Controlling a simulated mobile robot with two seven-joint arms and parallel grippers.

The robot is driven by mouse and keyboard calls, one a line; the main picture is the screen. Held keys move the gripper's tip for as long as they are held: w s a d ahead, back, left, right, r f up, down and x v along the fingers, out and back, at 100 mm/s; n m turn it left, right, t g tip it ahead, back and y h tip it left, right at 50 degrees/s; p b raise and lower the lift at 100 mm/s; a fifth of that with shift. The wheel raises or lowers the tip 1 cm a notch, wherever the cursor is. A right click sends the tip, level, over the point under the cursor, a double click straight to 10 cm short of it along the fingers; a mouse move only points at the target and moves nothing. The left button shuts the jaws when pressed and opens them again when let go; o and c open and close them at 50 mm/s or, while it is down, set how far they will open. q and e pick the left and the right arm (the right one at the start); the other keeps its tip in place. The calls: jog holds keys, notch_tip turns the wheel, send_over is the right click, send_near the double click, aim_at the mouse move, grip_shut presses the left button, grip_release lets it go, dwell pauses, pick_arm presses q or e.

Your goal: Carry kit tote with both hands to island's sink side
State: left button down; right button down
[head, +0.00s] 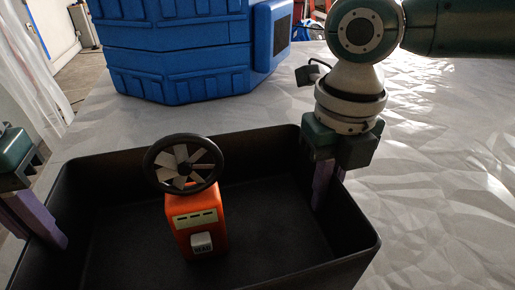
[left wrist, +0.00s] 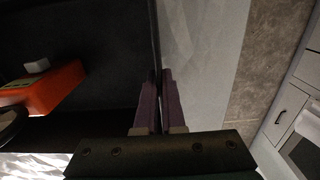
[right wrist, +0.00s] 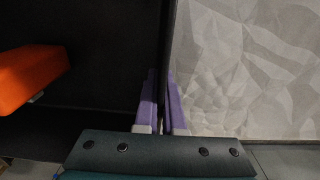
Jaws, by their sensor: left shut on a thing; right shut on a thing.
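The kit tote (head: 272,152) is a black open box in the lower part of the head view. It holds an orange device (head: 200,222) with a dark fan wheel (head: 183,164) on top and a white knob on its front. My left gripper (head: 48,238) is shut on the tote's left wall, and the left wrist view shows its purple fingers (left wrist: 158,88) on either side of the thin wall. My right gripper (head: 325,190) is shut on the right wall, its fingers also astride the wall in the right wrist view (right wrist: 163,85). The tote's near edge is cut off.
A large blue container (head: 175,50) stands behind the tote on a pale faceted surface (head: 440,150). A small dark object (head: 312,72) is near my right arm. White cabinet fronts (left wrist: 290,115) show in the left wrist view. The surface right of the tote looks clear.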

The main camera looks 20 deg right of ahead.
pick_arm(q)
jog(key=shift+a+f+b, duration=0.15)
jog(key=shift+f+b, duration=0.2)
jog(key=shift+f, duration=0.3)
pick_arm(e)
jog(key=shift+d+f, duration=0.15)
jog(key=shift+f, duration=0.45)
pick_arm(q)
jog(key=c, duration=1.4)
grip_release()
jog(key=shift+r, duration=0.15)
pick_arm(e)
jog(key=c, duration=1.4)
grip_release()
jog(key=shift+r, duration=0.15)
pick_arm(q)
jog(key=o, duration=0.4)
pick_arm(e)
jog(key=o, duration=0.4)
pick_arm(q)
jog(key=shift+r, duration=0.15)
notch_tip(320, 180, up, 11)
jog(key=shift+w+f, duration=0.1)
jog(key=shift+f, duration=0.05)
jog(key=shift+r, duration=0.55)
pick_arm(e)
jog(key=shift+r, duration=0.2)
notch_tip(320, 180, up, 12)
jog(key=shift+f, duration=0.15)
